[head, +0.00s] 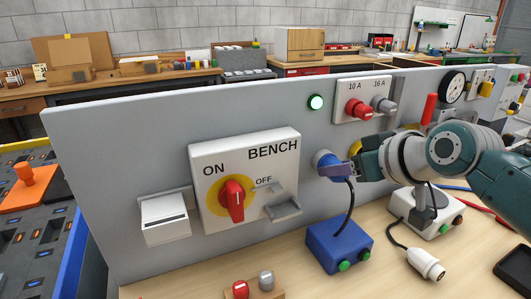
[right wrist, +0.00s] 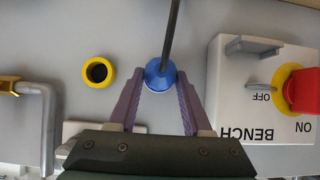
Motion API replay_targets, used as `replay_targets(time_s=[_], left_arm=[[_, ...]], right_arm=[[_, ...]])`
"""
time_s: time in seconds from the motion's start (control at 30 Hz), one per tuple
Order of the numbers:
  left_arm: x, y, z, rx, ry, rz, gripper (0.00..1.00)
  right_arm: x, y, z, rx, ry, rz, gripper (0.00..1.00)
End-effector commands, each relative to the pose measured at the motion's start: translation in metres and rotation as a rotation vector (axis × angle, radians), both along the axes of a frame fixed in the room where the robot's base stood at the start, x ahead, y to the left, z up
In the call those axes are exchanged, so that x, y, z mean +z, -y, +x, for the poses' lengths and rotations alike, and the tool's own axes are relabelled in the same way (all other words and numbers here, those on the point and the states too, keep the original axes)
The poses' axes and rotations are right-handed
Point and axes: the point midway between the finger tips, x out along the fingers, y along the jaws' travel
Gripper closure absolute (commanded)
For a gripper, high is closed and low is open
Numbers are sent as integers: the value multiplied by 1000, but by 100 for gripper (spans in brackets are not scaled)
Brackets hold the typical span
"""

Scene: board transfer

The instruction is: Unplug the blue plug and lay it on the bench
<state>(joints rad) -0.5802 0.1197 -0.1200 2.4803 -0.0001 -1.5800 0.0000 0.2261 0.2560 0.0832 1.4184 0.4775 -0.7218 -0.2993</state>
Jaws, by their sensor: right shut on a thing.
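The blue plug (head: 325,158) is at the grey upright panel, right of the BENCH switch box; whether it is fully seated in its socket I cannot tell. My right gripper (head: 336,171) is shut on it. In the right wrist view the blue plug (right wrist: 160,76) sits between the two purple fingers (right wrist: 158,88). A black cable hangs from the plug to a blue box (head: 338,245) on the bench. The wooden bench (head: 310,284) lies below the panel. My left gripper is in neither view.
A BENCH switch box (head: 216,160) with a red knob sits left of the plug. An empty yellow-rimmed socket (right wrist: 98,71) is beside the plug. A white plug (head: 428,266) and a white box (head: 424,215) occupy the bench's right side.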

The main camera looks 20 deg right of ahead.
Motion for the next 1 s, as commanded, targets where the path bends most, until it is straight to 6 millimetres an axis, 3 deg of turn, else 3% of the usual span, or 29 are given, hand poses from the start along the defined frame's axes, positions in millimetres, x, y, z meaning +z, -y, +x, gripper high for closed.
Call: replay_targets(time_s=[0.17,1.0], left_arm=[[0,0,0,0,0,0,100],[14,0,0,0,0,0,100]], right_arm=[[0,0,0,0,0,0,100],[1,2,-17,-1,0,-1,100]])
